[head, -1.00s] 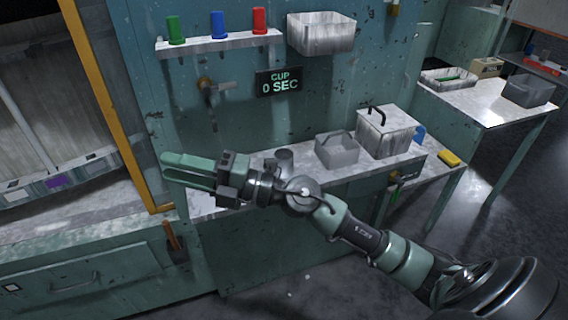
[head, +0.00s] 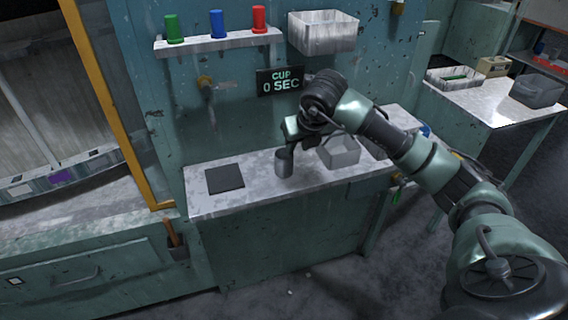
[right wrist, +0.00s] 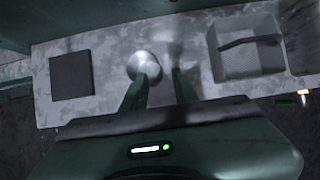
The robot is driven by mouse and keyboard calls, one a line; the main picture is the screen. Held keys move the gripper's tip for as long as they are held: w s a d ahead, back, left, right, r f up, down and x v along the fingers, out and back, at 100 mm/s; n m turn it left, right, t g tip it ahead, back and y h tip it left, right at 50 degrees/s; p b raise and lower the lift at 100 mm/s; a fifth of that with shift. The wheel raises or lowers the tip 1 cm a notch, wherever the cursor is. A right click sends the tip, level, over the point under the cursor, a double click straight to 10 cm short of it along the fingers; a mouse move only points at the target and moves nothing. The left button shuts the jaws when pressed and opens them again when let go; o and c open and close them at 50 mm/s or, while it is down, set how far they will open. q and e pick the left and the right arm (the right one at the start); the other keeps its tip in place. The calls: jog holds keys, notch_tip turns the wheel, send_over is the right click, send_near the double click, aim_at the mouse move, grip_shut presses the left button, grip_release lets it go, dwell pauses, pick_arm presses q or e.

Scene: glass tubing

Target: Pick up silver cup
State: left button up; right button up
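The silver cup (head: 284,164) stands upright on the metal counter (head: 235,205). My right gripper (head: 292,146) points down just above and behind the cup's rim in the head view. In the right wrist view the right gripper (right wrist: 163,72) is open, its two fingers apart. The cup (right wrist: 143,64) shows there as a round shape at the tip of the left-hand finger, not centred between the fingers. I cannot tell whether that finger touches it. My left gripper is not in view.
A dark square pad (head: 225,178) lies left of the cup. A grey open bin (head: 341,153) stands close on the right. A tap (head: 206,86) and a "CUP 0 SEC" sign (head: 279,80) are on the wall behind. A shelf (head: 220,42) holds green, blue and red cups.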

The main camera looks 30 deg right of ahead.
aim_at(284, 163)
jog(key=shift+p+x, duration=0.65)
jog(key=shift+x, duration=1.75)
jog(key=shift+w+a+r, duration=0.1)
jog(key=shift+w+r, duration=0.05)
grip_shut()
